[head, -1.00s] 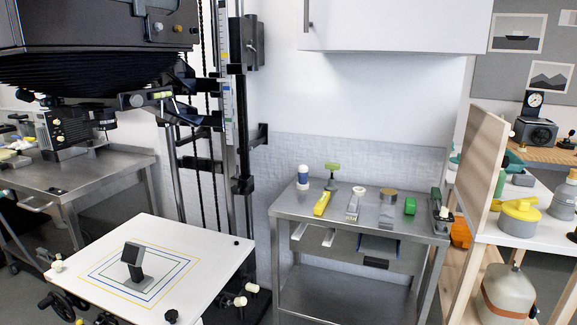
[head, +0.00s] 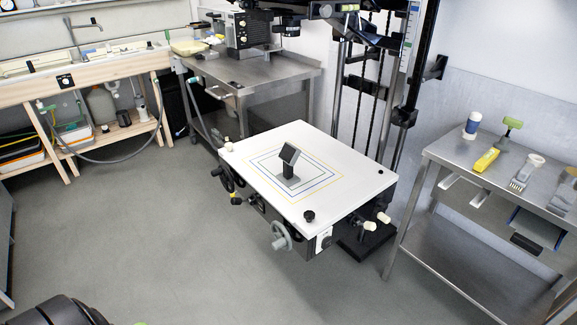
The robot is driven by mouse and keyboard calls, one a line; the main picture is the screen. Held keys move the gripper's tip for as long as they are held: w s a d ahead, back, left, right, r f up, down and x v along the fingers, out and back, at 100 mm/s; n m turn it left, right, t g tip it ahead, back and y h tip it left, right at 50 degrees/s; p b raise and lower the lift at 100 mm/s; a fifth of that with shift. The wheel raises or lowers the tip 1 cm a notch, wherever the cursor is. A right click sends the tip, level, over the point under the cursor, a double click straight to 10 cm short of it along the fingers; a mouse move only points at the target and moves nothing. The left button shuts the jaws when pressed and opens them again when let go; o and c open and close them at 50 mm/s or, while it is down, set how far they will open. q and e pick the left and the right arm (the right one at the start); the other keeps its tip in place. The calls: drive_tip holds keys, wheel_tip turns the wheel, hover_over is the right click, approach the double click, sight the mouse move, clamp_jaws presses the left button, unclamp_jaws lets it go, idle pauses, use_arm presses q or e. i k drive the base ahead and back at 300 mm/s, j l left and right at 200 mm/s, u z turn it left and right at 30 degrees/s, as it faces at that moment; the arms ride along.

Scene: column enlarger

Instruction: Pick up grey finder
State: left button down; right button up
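The grey finder (head: 288,158) stands on the white baseboard (head: 352,182) of the column enlarger, inside the printed blue and yellow frames. It is a small dark grey piece with a tilted head on a flat foot. Nothing touches it from above. Neither of my grippers shows clearly in the head view. A dark rounded part with a bit of green sits at the bottom left edge, and I cannot tell what it is.
A steel table (head: 440,150) with small tools stands at the right. Another steel table (head: 262,72) stands behind the baseboard. A wooden sink bench (head: 75,79) lines the left wall. The grey floor (head: 150,220) at left and front is clear. A handwheel (head: 281,237) juts out below the baseboard.

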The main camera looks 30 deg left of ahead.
sight(290, 154)
drive_tip(key=i+l+u, duration=0.1)
drive_tip(key=u, duration=0.3)
drive_tip(key=i+l+u, duration=0.15)
drive_tip(key=u, duration=0.25)
